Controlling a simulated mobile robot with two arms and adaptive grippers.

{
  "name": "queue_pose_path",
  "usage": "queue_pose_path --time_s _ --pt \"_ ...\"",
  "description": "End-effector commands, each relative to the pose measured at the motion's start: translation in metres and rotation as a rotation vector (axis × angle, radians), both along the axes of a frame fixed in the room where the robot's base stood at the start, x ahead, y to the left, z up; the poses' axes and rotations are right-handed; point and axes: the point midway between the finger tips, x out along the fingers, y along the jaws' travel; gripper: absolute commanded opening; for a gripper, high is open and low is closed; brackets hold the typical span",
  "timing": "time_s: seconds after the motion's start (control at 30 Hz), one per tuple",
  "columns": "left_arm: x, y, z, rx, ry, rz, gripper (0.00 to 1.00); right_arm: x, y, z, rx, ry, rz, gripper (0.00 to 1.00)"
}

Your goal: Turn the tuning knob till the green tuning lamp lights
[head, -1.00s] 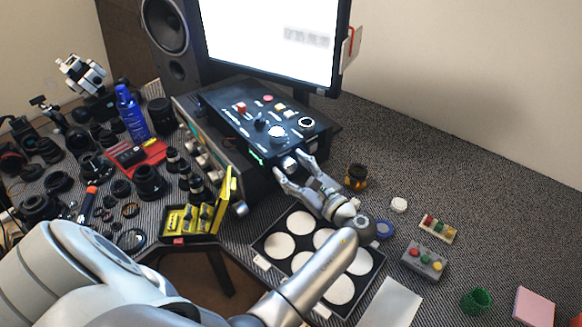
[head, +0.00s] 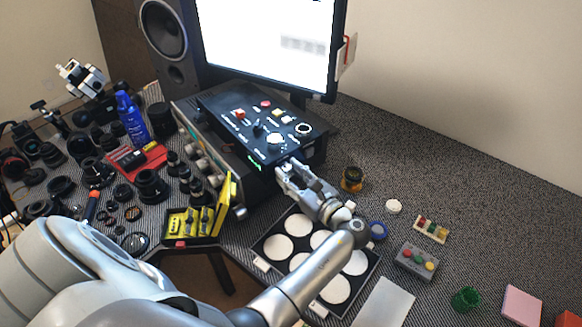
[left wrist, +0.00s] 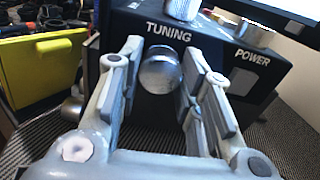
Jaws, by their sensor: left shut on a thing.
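The tuning knob (left wrist: 160,72) is a round silver knob under the word TUNING on the front of the black control box (head: 225,112). My left gripper (head: 285,172) is at the front right of that box. In the left wrist view its fingers (left wrist: 158,85) are on both sides of the knob, shut on it. In the head view the gripper hides the knob. A small green glow (head: 256,157) shows on the box's front edge; I cannot tell whether it is the tuning lamp. My right gripper is not in view.
A monitor (head: 265,40) stands behind the box. A black tray (head: 262,243) with white discs lies below my left arm. An open yellow case (head: 228,190) and several lenses are to the left. A grey button box (head: 415,262) is to the right.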

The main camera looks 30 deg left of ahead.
Motion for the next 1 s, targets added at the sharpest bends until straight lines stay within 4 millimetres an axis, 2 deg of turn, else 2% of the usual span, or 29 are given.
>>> queue_pose_path --time_s 0.03,0.1,0.4,0.7,1.0 --pt "0.000 0.000 0.008 0.013 0.043 0.000 0.09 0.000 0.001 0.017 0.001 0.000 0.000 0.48" --pt "0.000 0.000 0.009 0.031 0.102 0.000 0.09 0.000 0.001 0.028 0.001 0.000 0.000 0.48" --pt "0.000 0.001 0.008 0.112 0.357 0.000 0.09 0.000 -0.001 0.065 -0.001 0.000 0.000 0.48" --pt "0.000 0.001 0.005 0.170 0.547 0.001 0.09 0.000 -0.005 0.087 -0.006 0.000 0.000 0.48" --pt "0.000 0.001 0.002 0.198 0.640 0.001 0.09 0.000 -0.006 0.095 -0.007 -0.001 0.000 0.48"
